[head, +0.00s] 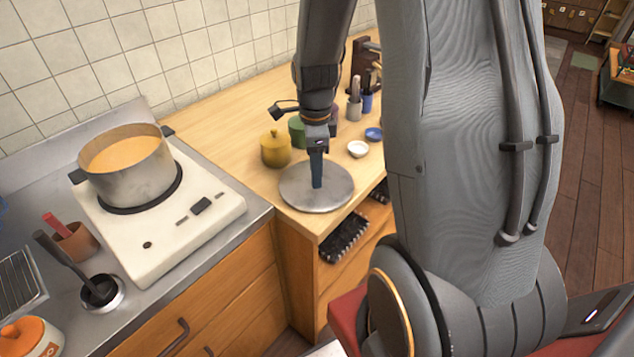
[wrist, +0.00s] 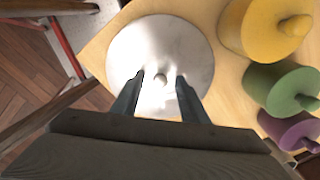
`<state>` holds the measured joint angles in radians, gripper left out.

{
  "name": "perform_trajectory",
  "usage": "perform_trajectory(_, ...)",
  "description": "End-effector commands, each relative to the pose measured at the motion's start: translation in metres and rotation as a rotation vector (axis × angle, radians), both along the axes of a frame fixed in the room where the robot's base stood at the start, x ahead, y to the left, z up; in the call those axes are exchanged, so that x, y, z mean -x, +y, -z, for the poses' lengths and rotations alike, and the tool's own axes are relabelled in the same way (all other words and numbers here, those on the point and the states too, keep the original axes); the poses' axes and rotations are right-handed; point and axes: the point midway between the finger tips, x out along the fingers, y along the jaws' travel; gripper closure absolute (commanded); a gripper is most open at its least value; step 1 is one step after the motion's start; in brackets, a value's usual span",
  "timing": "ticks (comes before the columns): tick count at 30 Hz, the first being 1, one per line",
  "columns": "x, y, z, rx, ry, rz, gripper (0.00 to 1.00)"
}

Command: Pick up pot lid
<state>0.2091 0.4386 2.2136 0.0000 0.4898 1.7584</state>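The pot lid (head: 335,200) is a round, grey metal disc lying flat near the front edge of the wooden counter. In the wrist view the lid (wrist: 185,45) shows its small round knob (wrist: 160,80) near its middle. My gripper (head: 317,184) points down over the lid in the head view. In the wrist view my gripper (wrist: 160,80) is open, one finger on each side of the knob with gaps between. Whether the fingertips touch the lid cannot be told.
A pot (head: 130,172) of orange soup stands on the white stove (head: 195,215) to the left. Yellow (head: 275,148) and green (head: 297,130) lidded jars stand just behind the lid, with a white bowl (head: 358,149) and blue dish (head: 374,134) to their right. The counter's front edge is close.

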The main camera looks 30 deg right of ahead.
Motion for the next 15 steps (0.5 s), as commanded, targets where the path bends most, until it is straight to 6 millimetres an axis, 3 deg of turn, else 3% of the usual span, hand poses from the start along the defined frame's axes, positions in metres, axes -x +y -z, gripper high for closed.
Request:
perform_trajectory(4, -0.0001, 0.0001, -0.0002, 0.0, 0.0, 0.0, 0.63)
perform_trajectory(11, -0.0002, -0.0001, -0.0004, 0.0, 0.0, 0.0, 1.0)
perform_trajectory(15, -0.0002, 0.0, -0.0005, 0.0, -0.001, 0.0, 1.0)
